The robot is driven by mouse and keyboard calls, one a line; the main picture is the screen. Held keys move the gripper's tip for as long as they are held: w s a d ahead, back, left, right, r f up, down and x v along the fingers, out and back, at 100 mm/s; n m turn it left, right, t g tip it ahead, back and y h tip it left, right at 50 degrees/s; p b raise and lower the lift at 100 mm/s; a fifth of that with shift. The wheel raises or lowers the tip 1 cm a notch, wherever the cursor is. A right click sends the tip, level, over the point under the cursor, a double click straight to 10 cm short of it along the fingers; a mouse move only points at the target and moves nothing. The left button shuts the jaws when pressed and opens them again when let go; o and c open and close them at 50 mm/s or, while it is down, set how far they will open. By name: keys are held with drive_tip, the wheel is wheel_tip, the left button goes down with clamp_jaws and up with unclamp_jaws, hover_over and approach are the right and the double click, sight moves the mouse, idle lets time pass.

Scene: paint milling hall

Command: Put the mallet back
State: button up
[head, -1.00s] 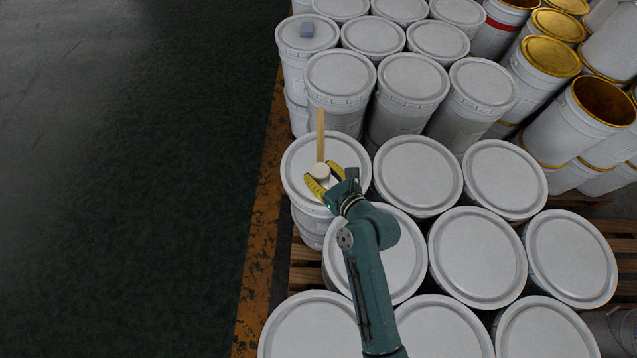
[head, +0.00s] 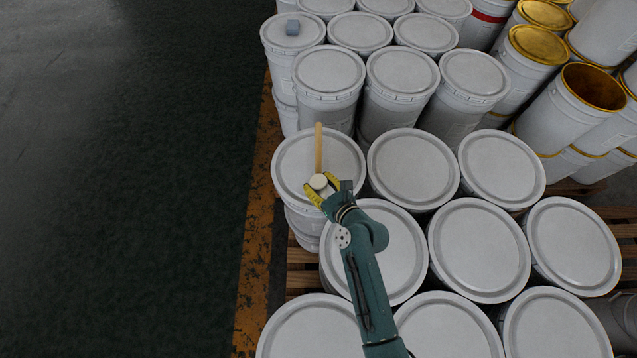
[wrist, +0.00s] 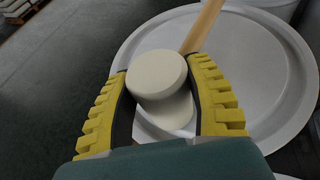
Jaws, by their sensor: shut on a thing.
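The mallet has a pale cream round head (head: 318,181) and a light wooden handle (head: 318,148). My gripper (head: 322,188), with yellow ridged fingers, is shut on the mallet's head, over a white drum lid (head: 290,165) in the head view. The handle points away from me, towards the far rim of that lid. In the wrist view the mallet head (wrist: 157,75) sits between the two fingers (wrist: 165,100), and the handle (wrist: 203,27) runs up to the right. I cannot tell whether the mallet touches the lid.
White lidded drums (head: 410,168) stand close together on wooden pallets. Gold-rimmed drums (head: 600,88) stand at the upper right, some tilted. Open dark floor (head: 120,180) lies left of a worn yellow line (head: 258,230).

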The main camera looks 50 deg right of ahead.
drive_tip(key=o, duration=1.2)
drive_tip(key=shift+f, duration=0.1)
drive_tip(key=shift+r, duration=0.2)
drive_tip(key=p+v, duration=0.2)
drive_tip(key=v, duration=1)
